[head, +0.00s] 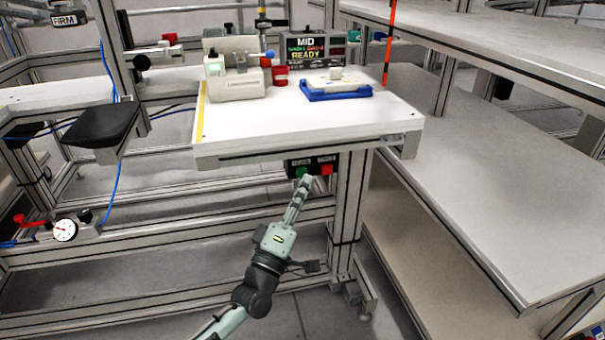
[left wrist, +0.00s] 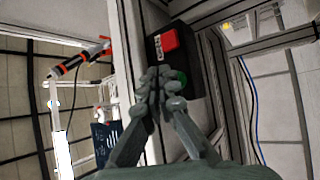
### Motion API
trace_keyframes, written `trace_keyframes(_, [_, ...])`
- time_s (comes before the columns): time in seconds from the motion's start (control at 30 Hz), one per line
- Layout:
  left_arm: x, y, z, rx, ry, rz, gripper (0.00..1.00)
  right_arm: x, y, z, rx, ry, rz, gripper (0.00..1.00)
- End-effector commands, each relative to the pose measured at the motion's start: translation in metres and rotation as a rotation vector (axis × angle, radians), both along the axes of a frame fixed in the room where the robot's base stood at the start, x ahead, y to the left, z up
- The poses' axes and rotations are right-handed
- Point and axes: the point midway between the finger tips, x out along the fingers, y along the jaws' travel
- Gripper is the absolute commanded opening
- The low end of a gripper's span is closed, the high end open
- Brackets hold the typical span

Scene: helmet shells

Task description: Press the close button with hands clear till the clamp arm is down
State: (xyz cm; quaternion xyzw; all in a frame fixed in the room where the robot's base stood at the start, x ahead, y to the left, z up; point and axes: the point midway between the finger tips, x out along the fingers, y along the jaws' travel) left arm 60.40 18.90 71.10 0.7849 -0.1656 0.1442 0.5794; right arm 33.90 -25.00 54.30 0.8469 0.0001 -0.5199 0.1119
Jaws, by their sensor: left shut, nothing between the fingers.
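A black button box (head: 312,162) hangs under the front edge of the white table. It has a green button (head: 302,172) on the left and a red button (head: 327,170) on the right; its labels are too small to read surely. My left gripper (head: 306,180) is shut and empty, with its fingertips at the green button. In the left wrist view the fingertips (left wrist: 160,78) partly cover the green button (left wrist: 180,76), and the red button (left wrist: 170,41) is clear. I cannot tell whether they touch it. A white clamp fixture (head: 236,84) stands on the table; its arm's position is unclear.
On the table (head: 300,120) are a red cup (head: 280,76), a blue tray (head: 336,95) with a white piece, and a sign (head: 312,47) reading MID and READY. A metal post stands just right of the button box. A long grey bench (head: 500,170) is to the right.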

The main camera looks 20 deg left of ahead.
Motion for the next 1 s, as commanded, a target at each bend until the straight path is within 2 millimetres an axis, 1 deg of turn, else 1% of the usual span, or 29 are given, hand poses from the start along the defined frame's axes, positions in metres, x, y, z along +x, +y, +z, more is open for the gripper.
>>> trace_keyframes(0.33, [0.0071, 0.0048, 0.0005, 0.000, -0.001, 0.001, 0.00, 0.0000, 0.0000, -0.0019, 0.000, 0.000, 0.000, 0.40])
trace_keyframes(1.0, [0.0101, 0.0069, -0.0002, 0.001, 0.000, 0.000, 0.00, 0.0006, 0.0004, -0.0024, 0.001, -0.002, 0.001, 0.40])
